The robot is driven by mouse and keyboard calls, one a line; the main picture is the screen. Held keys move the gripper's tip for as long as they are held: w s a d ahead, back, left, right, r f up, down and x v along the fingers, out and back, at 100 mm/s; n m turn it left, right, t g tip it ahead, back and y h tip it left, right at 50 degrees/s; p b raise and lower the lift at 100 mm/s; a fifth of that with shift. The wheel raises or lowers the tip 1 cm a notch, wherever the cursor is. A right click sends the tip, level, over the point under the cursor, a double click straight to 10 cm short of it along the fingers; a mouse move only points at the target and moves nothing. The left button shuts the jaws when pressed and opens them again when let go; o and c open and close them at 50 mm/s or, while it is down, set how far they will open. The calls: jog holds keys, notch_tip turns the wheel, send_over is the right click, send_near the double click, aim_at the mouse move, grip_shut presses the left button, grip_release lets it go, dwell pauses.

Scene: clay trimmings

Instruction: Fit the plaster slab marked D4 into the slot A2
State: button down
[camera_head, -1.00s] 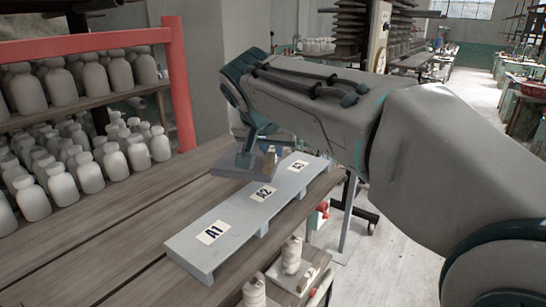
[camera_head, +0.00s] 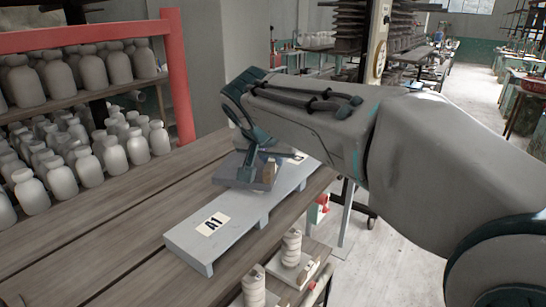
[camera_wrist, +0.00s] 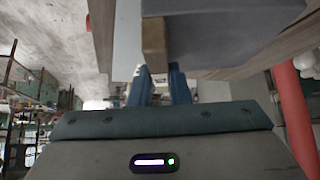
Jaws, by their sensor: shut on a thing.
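My gripper (camera_head: 248,176) is shut on a flat grey slab (camera_head: 228,171) and holds it at the long pale slotted board (camera_head: 195,238). The slab covers the middle of the board, where the A2 label is hidden. I cannot tell whether it touches the board or is a little above it. No D4 mark is readable. The A1 label (camera_head: 212,224) is clear on the near end; the A3 label (camera_head: 298,157) is partly hidden behind my gripper. In the wrist view, a grey slab surface (camera_wrist: 225,38) and a tan block (camera_wrist: 154,45) show beyond my gripper's fingers (camera_wrist: 160,85).
The board lies along the right edge of a wooden plank table (camera_head: 110,235). A red-framed rack (camera_head: 178,80) of pale bottles stands at the left. Stacked pale pieces (camera_head: 291,246) stand below the table's right edge. The table's left part is clear.

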jog(key=c, duration=1.4)
grip_release()
jog(key=shift+o, duration=0.2)
jog(key=shift+r+p, duration=0.4)
jog(key=shift+p, duration=0.15)
jog(key=b+v, duration=0.2)
jog(key=v, duration=1)
jog(key=s+d+f+n+g, duration=0.1)
jog(key=s+d+f, duration=0.3)
jog(key=f, duration=0.5)
jog(key=s+d+f+n+g+y, duration=0.1)
jog(key=s+d+f, duration=0.4)
jog(key=f, duration=0.4)
jog(key=s+d+f+n+g+y, duration=0.1)
jog(key=s+d+f, duration=0.4)
jog(key=f, duration=0.4)
jog(key=shift+s+d+f+g, duration=0.25)
jog(key=shift+s+g, duration=0.05)
jog(key=shift+s, duration=0.1)
jog(key=shift+c, duration=0.2)
